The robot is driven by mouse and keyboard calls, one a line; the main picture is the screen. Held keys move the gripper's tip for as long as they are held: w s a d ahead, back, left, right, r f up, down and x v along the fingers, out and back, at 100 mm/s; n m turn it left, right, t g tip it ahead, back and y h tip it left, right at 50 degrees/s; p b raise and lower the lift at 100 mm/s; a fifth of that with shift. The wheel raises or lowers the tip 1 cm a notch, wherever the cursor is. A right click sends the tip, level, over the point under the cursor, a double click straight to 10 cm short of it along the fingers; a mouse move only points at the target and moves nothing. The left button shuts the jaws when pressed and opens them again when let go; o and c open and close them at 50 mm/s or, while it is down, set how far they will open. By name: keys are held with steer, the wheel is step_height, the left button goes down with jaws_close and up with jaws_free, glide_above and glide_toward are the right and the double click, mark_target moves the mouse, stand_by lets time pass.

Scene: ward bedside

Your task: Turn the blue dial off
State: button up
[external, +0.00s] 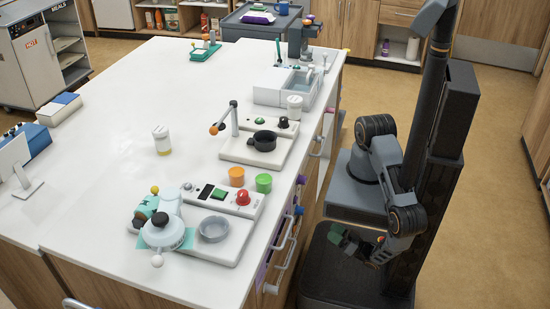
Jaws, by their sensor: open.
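A small blue dial (299,211) shows on the front side of the white-topped counter, near its right end in the picture. It is too small to tell which way it is turned. My gripper (347,242) hangs low in front of the counter, to the right of the blue dial and apart from it. Its dark fingers are open, and I see nothing between them.
Floor (490,110) is clear at right.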

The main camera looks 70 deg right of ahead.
mark_target(303, 212)
step_height(303, 212, up, 13)
steer(key=a+m+g+p, duration=0.3)
steer(key=m+g+p, duration=0.2)
steer(key=m+p, duration=0.8)
steer(key=shift+w+d+f+m+g, duration=0.5)
steer(key=shift+w+d+f+m, duration=0.5)
steer(key=shift+w+m, duration=1)
steer(key=shift+w+d+f+m+g, duration=0.55)
steer(key=shift+w+f+m, duration=1.05)
steer(key=shift+w, duration=0.7)
steer(key=shift+w+d+f+m+g, duration=0.45)
steer(key=shift+w+d+f+m, duration=0.5)
steer(key=shift+w+m, duration=1.15)
steer(key=shift+a, duration=0.1)
